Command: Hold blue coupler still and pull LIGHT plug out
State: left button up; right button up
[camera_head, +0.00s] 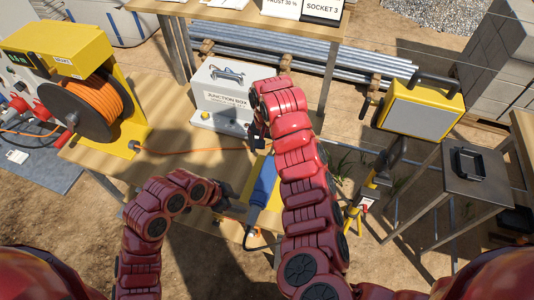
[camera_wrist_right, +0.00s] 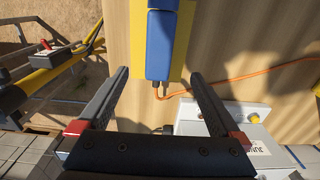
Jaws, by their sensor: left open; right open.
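The blue coupler (camera_head: 264,183) sits on a yellow holder on the wooden table, below the junction box. In the right wrist view the coupler (camera_wrist_right: 161,45) shows end-on to my right gripper (camera_wrist_right: 158,74), whose open fingers lie either side of its near end, with nothing gripped. In the head view, my right arm partly hides the right gripper (camera_head: 258,142) above the coupler. My left gripper (camera_head: 236,202) is open beside the coupler's lower left. A black cable (camera_head: 247,238) leaves the lower end. I cannot read a LIGHT label.
The junction box (camera_head: 222,92) stands behind the coupler. A cable reel (camera_head: 95,105) with orange cable stands at left; its cable (camera_head: 195,152) crosses the table. A yellow floodlight (camera_head: 420,108) on a stand is at right, beside a grey side table (camera_head: 475,178).

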send_over(267, 179)
jog(key=w, duration=0.2)
notch_tip(267, 179, down, 8)
jog(key=shift+s+d+r, duration=0.1)
jog(key=shift+r, duration=0.1)
notch_tip(267, 179, down, 10)
jog(key=shift+r, duration=0.15)
dwell(0.3)
grip_shut()
dwell(0.8)
dwell(0.6)
